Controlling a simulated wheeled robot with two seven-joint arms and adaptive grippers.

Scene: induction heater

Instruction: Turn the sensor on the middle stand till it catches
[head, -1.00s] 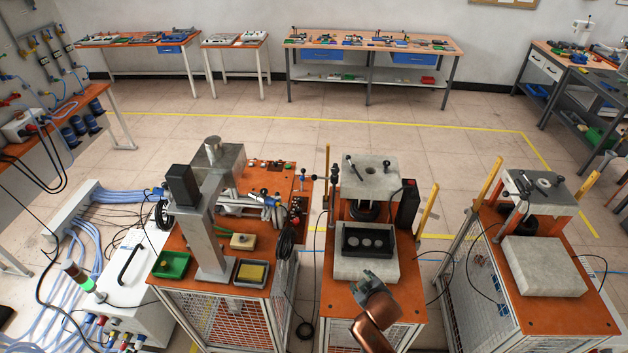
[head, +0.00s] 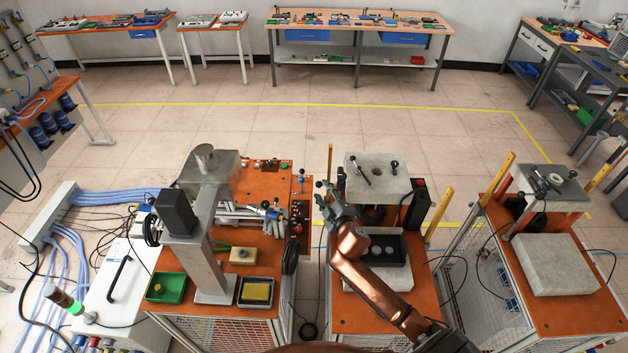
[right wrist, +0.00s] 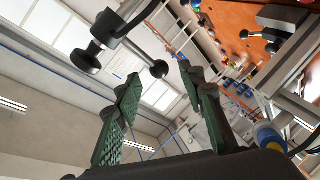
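The middle stand has an orange top (head: 385,311) and a pale upper block (head: 377,181) with dark knobs. What looks like the sensor is a small dark piece with round knobs (head: 319,184) at the stand's left side. In the right wrist view a black knobbed rod (right wrist: 118,28) shows large, with a round knob (right wrist: 159,69) in line with the gap between my fingers. My right gripper (head: 338,206) is beside the stand's left edge; the right wrist view shows its green fingers (right wrist: 158,80) spread and empty. I cannot tell whether they touch the knob. My left gripper is out of view.
A black tray (head: 397,249) with round pieces sits below the block, partly behind my right arm. A yellow post (head: 439,213) stands to the right. The left stand (head: 215,257) and right stand (head: 553,303) flank it closely. The floor behind is clear.

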